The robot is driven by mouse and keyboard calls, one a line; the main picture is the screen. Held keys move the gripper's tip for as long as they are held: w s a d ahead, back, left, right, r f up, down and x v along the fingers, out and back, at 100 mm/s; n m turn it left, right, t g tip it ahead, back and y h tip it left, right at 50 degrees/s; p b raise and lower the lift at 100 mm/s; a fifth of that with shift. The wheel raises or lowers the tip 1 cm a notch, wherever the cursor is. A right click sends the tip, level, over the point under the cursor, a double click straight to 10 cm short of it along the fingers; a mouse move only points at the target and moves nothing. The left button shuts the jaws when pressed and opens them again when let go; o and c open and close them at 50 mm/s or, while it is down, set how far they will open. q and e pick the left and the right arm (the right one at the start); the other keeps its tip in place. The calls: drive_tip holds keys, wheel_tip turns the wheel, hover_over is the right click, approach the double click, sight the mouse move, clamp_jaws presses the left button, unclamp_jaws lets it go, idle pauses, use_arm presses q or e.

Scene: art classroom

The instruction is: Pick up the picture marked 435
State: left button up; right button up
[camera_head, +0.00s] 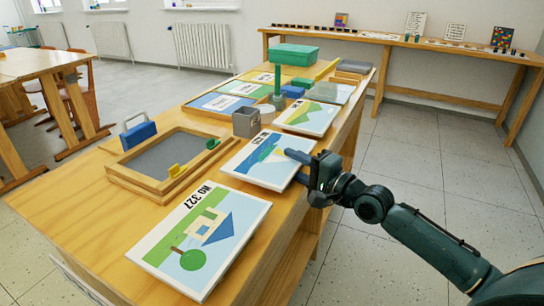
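A picture board (250,168) with blue shapes, a green patch and a yellow patch lies on the wooden table; its number is too small to read. My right gripper (293,166) is at its right edge, with its fingers spread apart. One finger reaches over the board's surface and the other is near its right corner; whether they touch it I cannot tell. Closer to me lies a picture marked No 327 (207,232), showing a house and a tree. Another picture (307,118) with a green hill lies farther back; its number is unreadable. My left gripper is out of view.
A wooden tray (118,170) with a grey bed stands left of the boards. A blue block with a handle (138,135), a grey square cup (246,122) and a green stand (293,54) are behind. Open floor lies right of the table.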

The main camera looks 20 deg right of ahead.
drive_tip(key=shift+c, duration=0.3)
clamp_jaws()
